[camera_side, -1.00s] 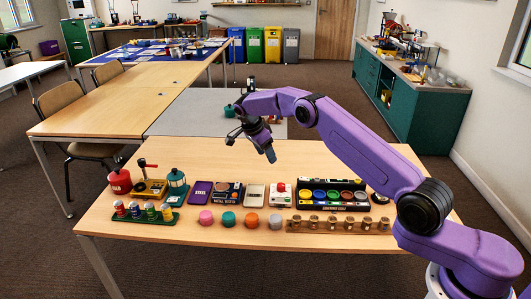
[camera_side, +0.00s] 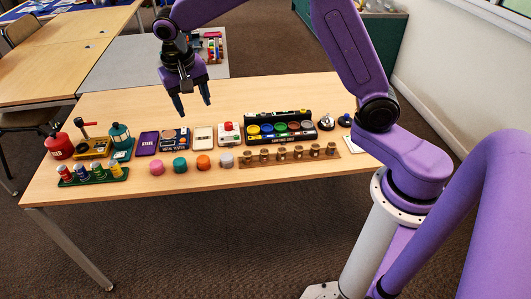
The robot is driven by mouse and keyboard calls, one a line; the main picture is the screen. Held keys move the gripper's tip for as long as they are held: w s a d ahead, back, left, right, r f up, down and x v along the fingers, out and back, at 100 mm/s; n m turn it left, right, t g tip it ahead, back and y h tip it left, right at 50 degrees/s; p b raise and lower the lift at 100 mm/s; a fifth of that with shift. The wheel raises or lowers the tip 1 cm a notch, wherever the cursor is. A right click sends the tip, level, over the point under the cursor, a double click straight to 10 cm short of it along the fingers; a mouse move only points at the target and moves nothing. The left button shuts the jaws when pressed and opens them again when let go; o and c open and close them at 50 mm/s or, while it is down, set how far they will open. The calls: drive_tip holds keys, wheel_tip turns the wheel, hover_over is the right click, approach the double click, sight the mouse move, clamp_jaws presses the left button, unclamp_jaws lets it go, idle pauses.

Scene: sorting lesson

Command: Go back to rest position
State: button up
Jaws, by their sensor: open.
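My gripper (camera_side: 195,108) is open and hangs over the back half of the wooden table (camera_side: 110,108). Its two fingers point down, spread apart, with nothing between them. It is above the table surface, behind the row of objects, and apart from them. My purple arm reaches in from the right and comes down to it from above.
In front lie pink (camera_side: 157,168), teal (camera_side: 180,165), orange (camera_side: 203,162) and grey (camera_side: 226,159) pieces.

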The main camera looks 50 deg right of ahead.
drive_tip(key=s+r+n+y, duration=0.15)
drive_tip(key=s+n, duration=0.65)
drive_tip(key=s, duration=0.8)
drive_tip(key=s+d+n, duration=0.3)
drive_tip(key=s+n, duration=0.1)
drive_tip(key=s, duration=0.5)
drive_tip(key=s+d+f+n, duration=0.1)
drive_tip(key=s+d+n, duration=0.3)
drive_tip(key=s, duration=0.5)
drive_tip(key=shift+s+n+g+y, duration=0.2)
drive_tip(key=shift+n+g+y, duration=0.1)
drive_tip(key=shift+n+y, duration=0.2)
